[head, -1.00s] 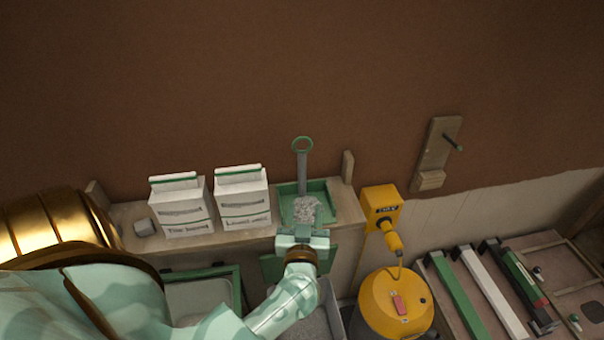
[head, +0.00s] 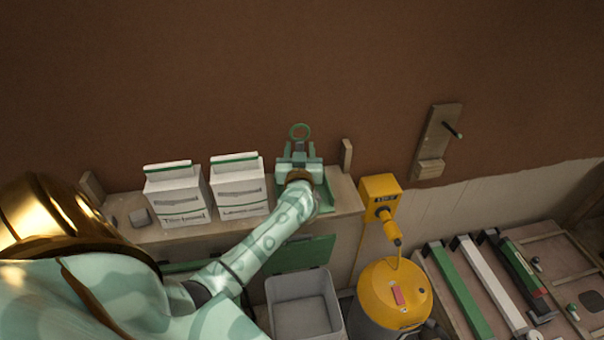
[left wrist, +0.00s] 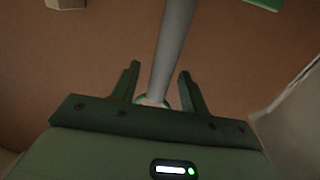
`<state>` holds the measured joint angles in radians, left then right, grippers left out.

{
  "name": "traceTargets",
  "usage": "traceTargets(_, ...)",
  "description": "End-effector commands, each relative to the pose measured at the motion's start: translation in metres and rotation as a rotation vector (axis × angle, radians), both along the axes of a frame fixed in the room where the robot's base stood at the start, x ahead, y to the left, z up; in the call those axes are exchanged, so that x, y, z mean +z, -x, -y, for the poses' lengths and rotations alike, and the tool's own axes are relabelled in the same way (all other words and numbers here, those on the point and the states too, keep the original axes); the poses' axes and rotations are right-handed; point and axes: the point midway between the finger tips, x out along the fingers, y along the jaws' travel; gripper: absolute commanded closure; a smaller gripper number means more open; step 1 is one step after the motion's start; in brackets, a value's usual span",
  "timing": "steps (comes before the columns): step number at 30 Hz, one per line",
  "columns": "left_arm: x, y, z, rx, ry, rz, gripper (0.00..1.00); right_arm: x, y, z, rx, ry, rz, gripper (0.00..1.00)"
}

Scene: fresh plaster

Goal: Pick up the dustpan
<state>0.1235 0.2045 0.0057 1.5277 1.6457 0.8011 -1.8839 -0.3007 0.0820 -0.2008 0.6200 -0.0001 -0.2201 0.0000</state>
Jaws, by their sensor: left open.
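The dustpan (head: 327,197) is green with a grey handle and a green ring at the handle's end. It stands on the wooden shelf against the brown wall, and in the head view my left gripper (head: 299,152) covers most of it. The green ring (head: 300,131) shows just above the gripper. In the left wrist view the grey handle (left wrist: 173,45) runs between the two fingers of my open left gripper (left wrist: 160,75). Gaps show on both sides of the handle. The grey heap in the pan is hidden now. My right gripper is not in view.
Two white bags (head: 238,187) stand on the shelf (head: 345,198) left of the dustpan. A wooden peg (head: 347,154) rises at its right. A yellow box (head: 380,200) and yellow vacuum (head: 392,290) are to the right. A grey bin (head: 303,305) is below.

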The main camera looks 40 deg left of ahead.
Motion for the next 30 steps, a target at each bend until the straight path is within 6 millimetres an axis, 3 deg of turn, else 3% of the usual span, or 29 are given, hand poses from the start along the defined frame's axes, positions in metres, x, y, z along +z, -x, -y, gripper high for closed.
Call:
traceTargets(9,0.000,-0.007,-0.005,-0.001,0.000,0.000,0.56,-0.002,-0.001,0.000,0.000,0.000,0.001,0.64)
traceTargets(14,0.000,-0.006,-0.005,-0.001,0.000,0.000,1.00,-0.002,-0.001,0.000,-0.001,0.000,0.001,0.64)
traceTargets(24,0.002,-0.006,-0.005,-0.001,0.000,0.000,1.00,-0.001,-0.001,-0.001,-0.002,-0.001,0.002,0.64)
traceTargets(30,0.023,-0.007,-0.005,0.000,0.000,0.003,1.00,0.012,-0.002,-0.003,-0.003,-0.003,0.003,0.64)
